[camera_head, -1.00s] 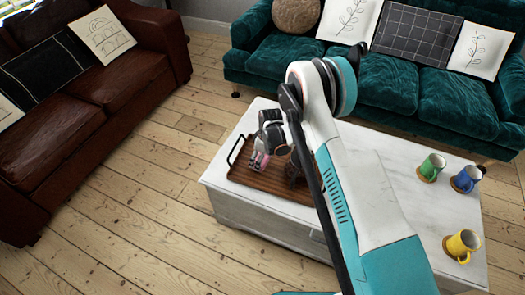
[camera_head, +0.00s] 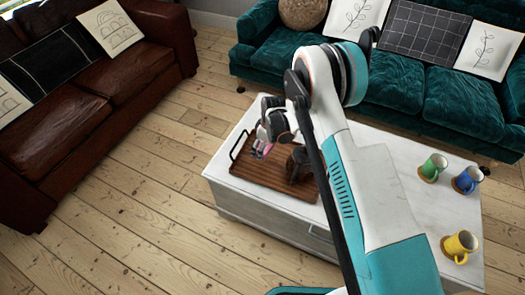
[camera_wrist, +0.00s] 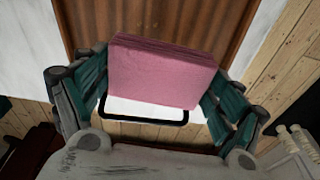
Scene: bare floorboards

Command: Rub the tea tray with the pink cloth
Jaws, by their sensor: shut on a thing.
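My gripper (camera_wrist: 158,95) is shut on the folded pink cloth (camera_wrist: 160,72), which sits between its two fingers in the wrist view. In the head view the pink cloth (camera_head: 262,150) shows only as a small patch at the fingers, above the left part of the tea tray. The tea tray (camera_head: 244,173) is brown ribbed wood with a black handle and lies on the white table. In the wrist view the tray (camera_wrist: 245,22) is behind the cloth. I cannot tell whether the cloth touches it. My arm hides the tray's right part.
The white table (camera_head: 398,160) also carries a green mug (camera_head: 434,166), a blue mug (camera_head: 467,180) and a yellow mug (camera_head: 459,246) at its right. A dark object (camera_head: 299,163) stands on the tray. A teal sofa (camera_head: 400,85) is behind, a brown sofa (camera_head: 95,110) at left.

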